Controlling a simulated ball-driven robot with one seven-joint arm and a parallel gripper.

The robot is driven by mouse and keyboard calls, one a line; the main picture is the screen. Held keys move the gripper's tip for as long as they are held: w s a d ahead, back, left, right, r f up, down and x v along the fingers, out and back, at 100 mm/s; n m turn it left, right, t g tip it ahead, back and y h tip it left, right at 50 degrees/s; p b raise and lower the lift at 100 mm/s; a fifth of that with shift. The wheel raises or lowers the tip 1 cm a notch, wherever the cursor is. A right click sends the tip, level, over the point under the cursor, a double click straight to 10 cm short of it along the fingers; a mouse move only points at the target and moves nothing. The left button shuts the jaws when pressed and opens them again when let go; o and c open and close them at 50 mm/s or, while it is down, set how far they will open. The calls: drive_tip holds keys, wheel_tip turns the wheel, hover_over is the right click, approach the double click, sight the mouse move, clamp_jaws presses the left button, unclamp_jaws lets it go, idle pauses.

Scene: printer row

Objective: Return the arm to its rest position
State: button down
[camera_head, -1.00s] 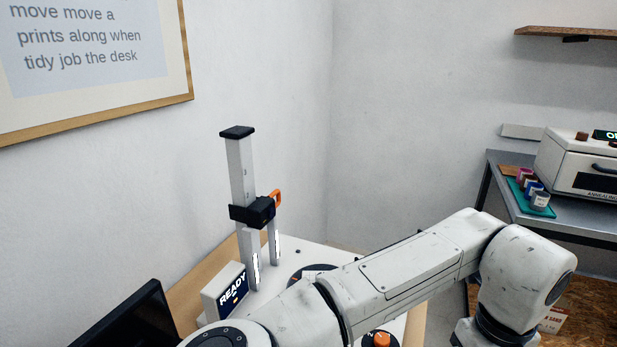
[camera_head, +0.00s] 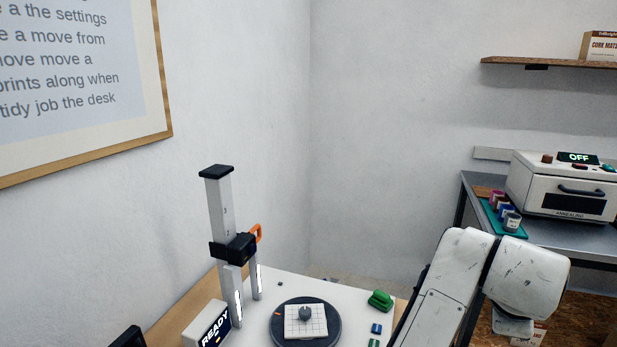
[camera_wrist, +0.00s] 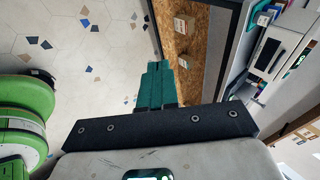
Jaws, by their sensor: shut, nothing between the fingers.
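My gripper (camera_wrist: 153,82) shows in the wrist view as teal fingers held together with nothing between them. It hangs over the floor, with the shelf unit beside it. In the head view my arm reaches along the lower right, past the white desk (camera_head: 372,299). The gripper itself is out of that view.
On the desk are a dark turntable (camera_head: 276,327) with a gridded plate, a scanner post (camera_head: 217,205), a READY box (camera_head: 207,328) and a green object (camera_head: 380,300). A shelf (camera_head: 520,62) is above.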

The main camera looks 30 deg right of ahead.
drive_tip(key=w+a+f+n+t+y+p, duration=0.15)
drive_tip(key=a+f+n, duration=0.25)
drive_tip(key=n, duration=0.5)
drive_tip(key=w+a+f+n+t+p, duration=0.1)
drive_tip(key=a+f+n+p, duration=0.2)
drive_tip(key=n, duration=0.7)
drive_tip(key=s+a+f+n+g+y, duration=0.2)
drive_tip(key=s+a+f+n, duration=0.3)
drive_tip(key=s+a+f, duration=0.1)
drive_tip(key=s+a+f+n+g+y+p, duration=0.1)
drive_tip(key=s+a+f+n+y, duration=0.2)
drive_tip(key=s+a+f+n, duration=0.2)
drive_tip(key=s+a+f, duration=0.1)
drive_tip(key=a+f, duration=0.2)
drive_tip(key=a, duration=0.2)
drive_tip(key=shift+a+f+g, duration=0.3)
drive_tip(key=shift+a+g, duration=0.05)
drive_tip(key=shift+a, duration=0.05)
drive_tip(key=shift+y, duration=0.25)
